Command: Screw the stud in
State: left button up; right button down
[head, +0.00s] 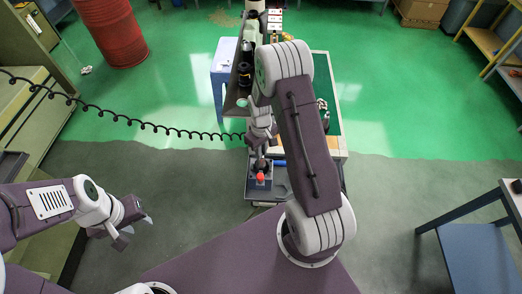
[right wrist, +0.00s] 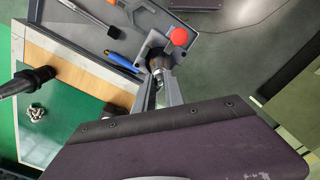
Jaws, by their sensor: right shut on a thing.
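My right gripper (right wrist: 159,78) is shut on a small metallic stud (right wrist: 157,64), pointing down at the tool-holding fixture. The stud sits at the top of a dark tool holder (right wrist: 154,53); I cannot tell how deep it is in. The holder stands in a grey fixture block (head: 258,184) with a red ball knob (right wrist: 179,36). In the head view the right gripper (head: 262,150) is just behind the knob, and the stud is hidden. My left gripper (head: 135,230) is open and empty, well to the left of the cart.
The fixture stands in a grey tray (head: 282,189) at the cart's near end. A blue-handled tool (right wrist: 122,62) lies beside it. A green mat (right wrist: 88,118) is on the cart top. A coiled black cable (head: 130,116) hangs across the left.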

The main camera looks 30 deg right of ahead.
jog(key=m, duration=0.6)
jog(key=c, duration=1.3)
grip_release()
jog(key=shift+c, duration=0.2)
